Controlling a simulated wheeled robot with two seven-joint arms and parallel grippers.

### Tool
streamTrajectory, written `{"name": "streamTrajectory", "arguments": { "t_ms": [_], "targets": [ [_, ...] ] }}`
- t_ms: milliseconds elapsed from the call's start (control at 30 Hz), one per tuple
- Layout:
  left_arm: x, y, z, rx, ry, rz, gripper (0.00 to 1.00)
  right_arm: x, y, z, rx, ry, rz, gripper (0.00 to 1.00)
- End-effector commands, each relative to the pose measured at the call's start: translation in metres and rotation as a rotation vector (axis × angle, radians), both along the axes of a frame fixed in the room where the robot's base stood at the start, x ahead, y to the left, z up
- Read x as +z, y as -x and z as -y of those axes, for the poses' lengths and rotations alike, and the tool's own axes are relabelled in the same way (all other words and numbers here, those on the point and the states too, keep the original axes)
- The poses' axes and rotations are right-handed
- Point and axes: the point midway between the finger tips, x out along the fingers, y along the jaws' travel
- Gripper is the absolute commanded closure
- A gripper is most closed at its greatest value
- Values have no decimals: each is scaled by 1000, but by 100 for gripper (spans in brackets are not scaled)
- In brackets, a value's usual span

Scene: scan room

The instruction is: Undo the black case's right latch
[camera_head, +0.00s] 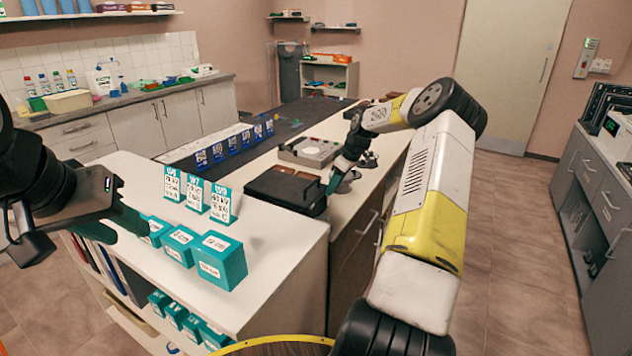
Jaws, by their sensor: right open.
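The black case (284,188) lies flat on the white counter in the middle of the view, and its lid looks closed. My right gripper (334,184) is open at the case's right end, its fingers pointing down. I cannot tell whether it touches the case. The right latch is too small or hidden by the gripper to make out. My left gripper (128,222) is at the left, above the near counter beside the teal boxes, well away from the case. Its opening is not clear from this angle.
Teal boxes (221,262) and upright teal-edged cards (222,203) stand on the near counter, left of the case. A grey device (310,152) sits behind the case. Blue cards (235,143) line the far left. Floor (515,235) is clear at right.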

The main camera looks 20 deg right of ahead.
Motion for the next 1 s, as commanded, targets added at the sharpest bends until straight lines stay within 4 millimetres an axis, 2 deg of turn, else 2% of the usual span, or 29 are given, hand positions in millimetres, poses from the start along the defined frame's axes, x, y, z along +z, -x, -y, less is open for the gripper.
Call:
{"name": "streamTrajectory", "arguments": {
  "t_ms": [333, 367, 567, 1000],
  "targets": [
    [0, 0, 0, 0, 0, 0, 64, -5, -2, -2, 0, 0, 1, 56],
    [0, 0, 0, 0, 0, 0, 64, -5, -2, -2, 0, 0, 1, 60],
    [0, 0, 0, 0, 0, 0, 64, -5, -2, -2, 0, 0, 1, 100],
    [0, 0, 0, 0, 0, 0, 64, -7, 3, 3, -3, -37, 42, 100]
  ]
}}
